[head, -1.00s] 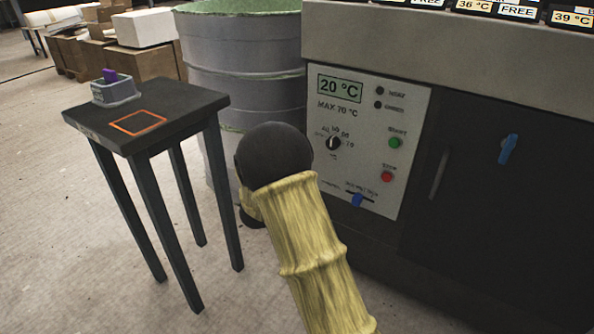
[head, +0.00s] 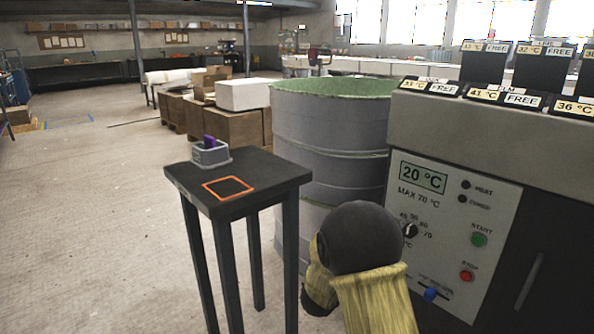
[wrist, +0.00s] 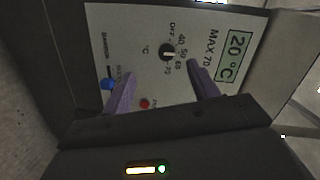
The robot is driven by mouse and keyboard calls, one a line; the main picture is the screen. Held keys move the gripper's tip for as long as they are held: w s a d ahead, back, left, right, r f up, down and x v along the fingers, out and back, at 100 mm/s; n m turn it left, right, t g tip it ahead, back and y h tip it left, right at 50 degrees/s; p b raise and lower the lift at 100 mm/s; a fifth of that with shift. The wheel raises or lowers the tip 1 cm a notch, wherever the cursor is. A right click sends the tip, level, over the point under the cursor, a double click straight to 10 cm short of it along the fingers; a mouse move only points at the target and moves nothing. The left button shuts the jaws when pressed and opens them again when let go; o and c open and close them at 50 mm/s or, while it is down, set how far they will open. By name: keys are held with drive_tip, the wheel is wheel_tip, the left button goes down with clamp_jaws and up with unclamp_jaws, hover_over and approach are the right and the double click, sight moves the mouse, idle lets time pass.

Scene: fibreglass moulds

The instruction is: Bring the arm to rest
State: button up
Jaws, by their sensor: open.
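My gripper shows in the wrist view with two purple fingers (wrist: 163,90) set wide apart and nothing between them. It faces the oven's control panel (wrist: 150,30), apart from it as far as I can tell. In the head view my arm, in a yellow sleeve with a dark round joint, rises at the bottom centre and hides the lower left of the machine. The fingers are hidden there. The control panel (head: 455,235) reads 20 °C, with a dial (head: 410,230), a green start button (head: 479,240), a red stop button (head: 467,275) and a blue slider (head: 431,294).
A small dark table (head: 285,172) with an orange square outline holds a grey container (head: 211,156) with a purple item in it. A large grey drum (head: 330,135) stands behind my arm. Boxes (head: 240,125) stand farther back. The floor at left (head: 90,200) is clear.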

drive_tip(key=s+a+r+n+g+y+p, duration=0.25)
drive_tip(key=s+a+n+y+p, duration=0.4)
drive_tip(key=n+y, duration=0.5)
drive_tip(key=s+r+n+g+p, duration=0.2)
drive_tip(key=s+n+g, duration=0.75)
drive_tip(key=s, duration=1.15)
wheel_tip(320, 180, up, 37)
drive_tip(key=n+t+p, duration=0.2)
drive_tip(key=p, duration=3.5)
drive_tip(key=shift+d+n+t+p, duration=0.25)
drive_tip(key=shift+n+t+p, duration=0.05)
